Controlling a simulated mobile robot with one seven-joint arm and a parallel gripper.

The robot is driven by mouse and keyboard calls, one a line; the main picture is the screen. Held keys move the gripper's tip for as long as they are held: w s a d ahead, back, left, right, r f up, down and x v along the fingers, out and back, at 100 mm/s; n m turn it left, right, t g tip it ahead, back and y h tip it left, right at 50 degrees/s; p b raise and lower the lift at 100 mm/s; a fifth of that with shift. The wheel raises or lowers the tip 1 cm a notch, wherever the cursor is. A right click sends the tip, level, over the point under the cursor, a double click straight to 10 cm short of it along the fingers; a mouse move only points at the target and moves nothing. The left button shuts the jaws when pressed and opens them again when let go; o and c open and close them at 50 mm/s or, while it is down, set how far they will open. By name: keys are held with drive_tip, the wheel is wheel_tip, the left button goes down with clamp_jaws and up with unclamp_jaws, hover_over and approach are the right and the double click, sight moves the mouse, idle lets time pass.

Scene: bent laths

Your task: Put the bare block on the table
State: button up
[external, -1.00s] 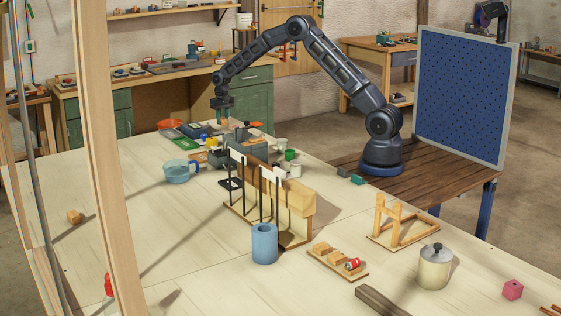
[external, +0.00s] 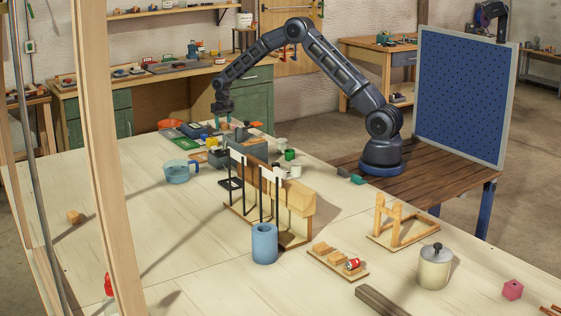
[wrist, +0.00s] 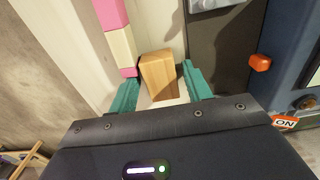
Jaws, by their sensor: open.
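A plain wooden block (wrist: 158,75), with nothing on it that I can see, stands between my gripper's teal fingers in the wrist view. My gripper (wrist: 160,92) is open, one finger on each side of the block; I cannot tell whether either touches it. In the external view my gripper (external: 223,122) points down over the cluttered far end of the pale table (external: 190,235). The block is hard to make out there among the fingers and small things.
A pink and cream bar (wrist: 122,45) lies close left of the block. An orange piece (wrist: 260,62) is to its right. A blue pan (external: 177,173) and a rack with a wooden beam (external: 290,195) stand nearer. The table's left middle is mostly clear.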

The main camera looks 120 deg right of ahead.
sight(223, 123)
wheel_tip(223, 123, up, 12)
drive_tip(key=w+a+r+n, duration=0.2)
drive_tip(key=w+a+r, duration=0.35)
drive_tip(key=a, duration=0.35)
drive_tip(key=w+a+r+n, duration=0.2)
drive_tip(key=w+a+r, duration=0.3)
drive_tip(key=a+r, duration=0.3)
drive_tip(key=w+a+r+n+t+h, duration=0.15)
drive_tip(key=a+r, duration=0.25)
drive_tip(key=a, duration=0.8)
drive_tip(key=a+r+n, duration=0.3)
drive_tip(key=a+r, duration=0.1)
drive_tip(key=a, duration=0.9)
drive_tip(key=s+a+r+n+t, duration=0.15)
drive_tip(key=s+a, duration=0.25)
drive_tip(key=a, duration=0.5)
drive_tip(key=s+a+r+n, duration=0.1)
drive_tip(key=s+a+n, duration=0.25)
drive_tip(key=a, duration=0.65)
drive_tip(key=s+a+f+n, duration=0.2)
drive_tip(key=s+a, duration=0.5)
drive_tip(key=s, duration=0.1)
drive_tip(key=s+a+f+n+t+y, duration=0.1)
drive_tip(key=s+a+f+n, duration=0.1)
drive_tip(key=s+a, duration=0.5)
drive_tip(key=shift+s+f+t, duration=0.3)
drive_tip(key=shift+s+f, duration=0.15)
drive_tip(key=shift+s, duration=0.05)
drive_tip(key=shift+n+y, duration=0.25)
